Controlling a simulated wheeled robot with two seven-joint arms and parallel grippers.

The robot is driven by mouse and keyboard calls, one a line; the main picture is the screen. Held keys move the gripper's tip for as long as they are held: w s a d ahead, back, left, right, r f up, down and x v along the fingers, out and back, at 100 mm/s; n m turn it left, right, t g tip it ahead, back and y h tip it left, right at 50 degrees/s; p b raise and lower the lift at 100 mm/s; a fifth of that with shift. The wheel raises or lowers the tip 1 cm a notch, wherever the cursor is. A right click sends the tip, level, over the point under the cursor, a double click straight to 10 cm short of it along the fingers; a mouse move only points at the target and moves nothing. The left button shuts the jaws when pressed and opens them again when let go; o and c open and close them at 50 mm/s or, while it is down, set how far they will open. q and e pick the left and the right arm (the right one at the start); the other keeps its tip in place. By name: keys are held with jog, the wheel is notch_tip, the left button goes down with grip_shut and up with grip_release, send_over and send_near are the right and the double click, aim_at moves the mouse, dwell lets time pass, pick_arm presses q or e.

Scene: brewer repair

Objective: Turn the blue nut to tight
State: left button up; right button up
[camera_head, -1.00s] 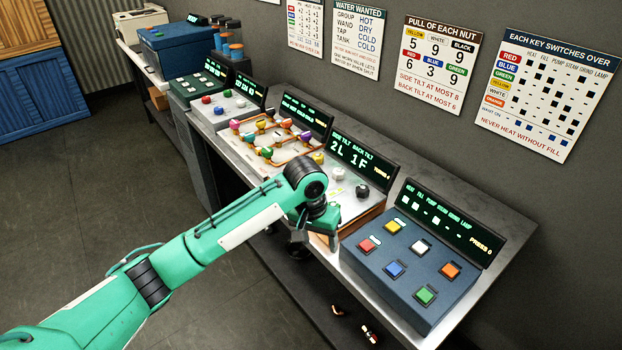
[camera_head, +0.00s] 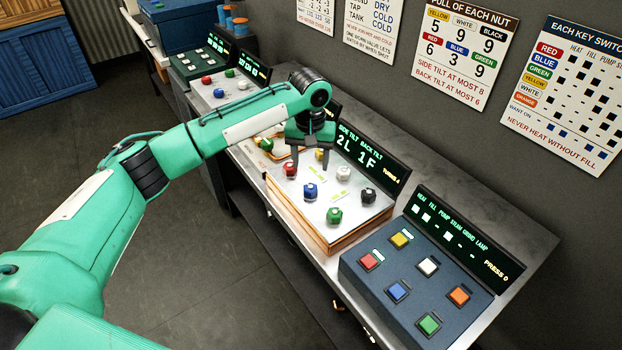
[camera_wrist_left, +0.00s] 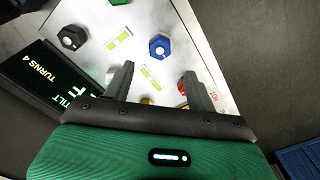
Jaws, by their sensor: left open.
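The blue nut (camera_head: 310,191) stands on the pale tilt plate (camera_head: 316,220), in the front row between the red nut (camera_head: 290,169) and the green nut (camera_head: 334,215). It also shows in the left wrist view (camera_wrist_left: 159,46), just beyond the fingertips. My left gripper (camera_head: 310,164) points down over the plate, close to the red and yellow nuts. The display behind (camera_head: 358,152) reads 2L 1F and TURNS 4. My right gripper is not in view.
The yellow (camera_head: 320,155), white (camera_head: 343,173) and black (camera_head: 367,195) nuts form the back row. A blue key box (camera_head: 416,285) stands to the right of the plate. Other panels (camera_head: 220,95) line the bench to the left. A nut-pull chart (camera_head: 465,50) hangs on the wall.

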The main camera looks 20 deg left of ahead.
aim_at(310, 187)
pick_arm(q)
notch_tip(310, 187, down, 8)
jog(key=shift+w+r+p, duration=0.1)
jog(key=shift+r+p, duration=0.1)
jog(key=shift+p, duration=0.65)
jog(key=shift+f, duration=0.5)
jog(key=c, duration=1)
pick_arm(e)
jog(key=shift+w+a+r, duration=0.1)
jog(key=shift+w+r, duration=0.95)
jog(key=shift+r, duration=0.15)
